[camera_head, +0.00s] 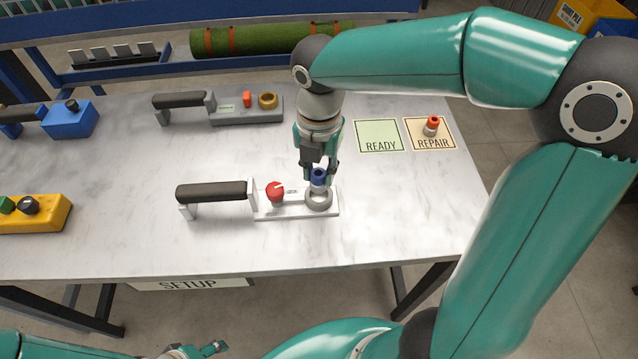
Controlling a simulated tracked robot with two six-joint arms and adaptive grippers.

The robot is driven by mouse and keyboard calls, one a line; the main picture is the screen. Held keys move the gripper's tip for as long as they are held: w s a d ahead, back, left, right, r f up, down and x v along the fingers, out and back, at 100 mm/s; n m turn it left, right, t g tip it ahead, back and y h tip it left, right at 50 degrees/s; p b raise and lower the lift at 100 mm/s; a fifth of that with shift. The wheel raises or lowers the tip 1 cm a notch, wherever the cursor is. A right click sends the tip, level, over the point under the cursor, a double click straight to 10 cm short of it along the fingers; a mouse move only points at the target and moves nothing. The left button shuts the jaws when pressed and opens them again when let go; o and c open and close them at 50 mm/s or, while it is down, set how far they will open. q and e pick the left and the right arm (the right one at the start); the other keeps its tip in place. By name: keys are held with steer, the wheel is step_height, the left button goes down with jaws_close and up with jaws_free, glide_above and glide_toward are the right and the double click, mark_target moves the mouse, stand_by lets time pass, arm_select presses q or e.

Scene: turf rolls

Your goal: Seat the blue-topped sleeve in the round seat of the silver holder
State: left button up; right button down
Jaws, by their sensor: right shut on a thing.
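The blue-topped sleeve (319,178) is upright in my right gripper (320,170), which is shut on it from above. The silver holder (295,211) lies on the table with a dark handle at its left and a red knob (275,190) on its plate. The sleeve is over the round seat (319,202) at the holder's right end. Its lower end meets the ring in the picture; I cannot tell whether it is inside the seat or just above. My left gripper (207,350) shows only partly at the bottom edge, away from the table objects.
A grey holder (245,110) with a brass ring stands behind. An orange-topped sleeve (431,126) stands on the REPAIR card (443,142), beside the empty READY card (379,136). Blue (68,121) and yellow (45,213) tools lie left. The table front (200,255) is clear.

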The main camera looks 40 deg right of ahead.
mark_target(319, 185)
steer(key=shift+f, duration=2.35)
steer(key=c, duration=0.9)
jaws_free()
steer(key=shift+f, duration=0.1)
step_height(319, 185, up, 12)
steer(key=shift+f+p, duration=0.1)
steer(key=shift+p, duration=0.3)
steer(key=shift+r, duration=0.25)
